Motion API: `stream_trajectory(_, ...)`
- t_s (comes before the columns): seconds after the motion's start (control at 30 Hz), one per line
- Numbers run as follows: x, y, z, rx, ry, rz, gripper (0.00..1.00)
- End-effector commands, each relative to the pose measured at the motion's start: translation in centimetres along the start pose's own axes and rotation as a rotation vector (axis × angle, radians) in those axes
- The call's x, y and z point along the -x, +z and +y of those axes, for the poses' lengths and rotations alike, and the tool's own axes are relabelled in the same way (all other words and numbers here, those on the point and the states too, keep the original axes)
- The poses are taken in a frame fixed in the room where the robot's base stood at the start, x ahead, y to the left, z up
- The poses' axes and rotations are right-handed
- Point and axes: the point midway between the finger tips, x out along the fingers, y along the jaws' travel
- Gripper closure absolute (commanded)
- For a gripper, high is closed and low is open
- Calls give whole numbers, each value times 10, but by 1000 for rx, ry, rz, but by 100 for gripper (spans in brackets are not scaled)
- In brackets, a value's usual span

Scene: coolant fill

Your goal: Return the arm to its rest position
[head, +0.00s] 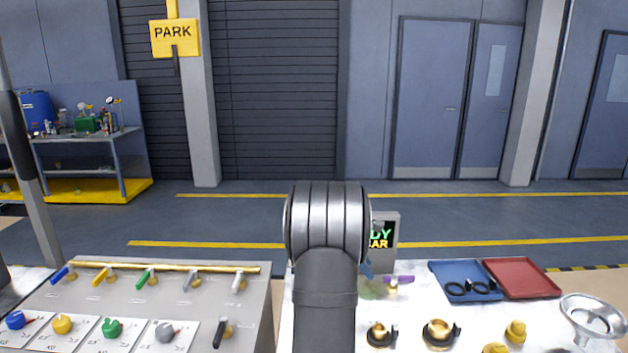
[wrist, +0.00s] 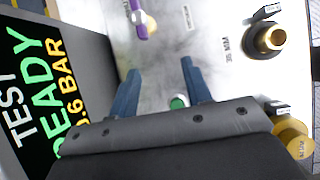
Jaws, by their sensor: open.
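My gripper (wrist: 160,80) is open and empty, its two blue fingers apart above the white worktop. In the head view my own arm stands in the middle and hides most of the gripper; only a bit of blue shows beside it. In the wrist view a small green-topped part (wrist: 178,102) shows between the fingers, near their base; I cannot tell whether anything touches it. A display (head: 384,240) stands just behind the arm; in the wrist view it reads "TEST READY" with a bar figure (wrist: 35,90). A purple-handled valve (head: 399,280) is right of the gripper.
Brass fittings with black levers (head: 380,334) stand at the front. A blue tray (head: 445,268) with black rings, a red tray (head: 524,278) and a metal funnel (head: 592,316) are at right. A grey panel (head: 180,310) with coloured levers and knobs fills the left. Open floor lies behind.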

Motion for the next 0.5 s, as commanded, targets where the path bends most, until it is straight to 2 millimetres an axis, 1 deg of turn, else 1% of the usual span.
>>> stream_trajectory(0.03,-7,0,-1,-28,-9,31,55)
stream_trajectory(0.1,-14,-1,-1,-66,-20,78,55)
stream_trajectory(0.5,-48,-4,2,-301,-66,334,55)
